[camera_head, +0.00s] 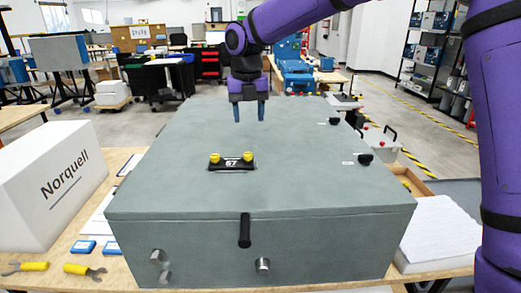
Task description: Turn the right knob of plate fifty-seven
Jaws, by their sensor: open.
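The black plate marked 57 (232,166) lies on the top face of the large grey-green box. It has two yellow knobs, a left knob (214,158) and a right knob (248,156). My gripper (250,111) is open and points down, with its blue fingers apart. In the picture it is above the plate and slightly right of the right knob, apart from both knobs. It looks farther back than the plate, but its height above the box is hard to judge. Nothing is between the fingers.
The grey-green box (300,190) stands on a wooden bench. Black knobs (365,159) sit along its right side, and a black handle (244,230) is on its front. A white Norquell box (55,185) stands left. The top around the plate is clear.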

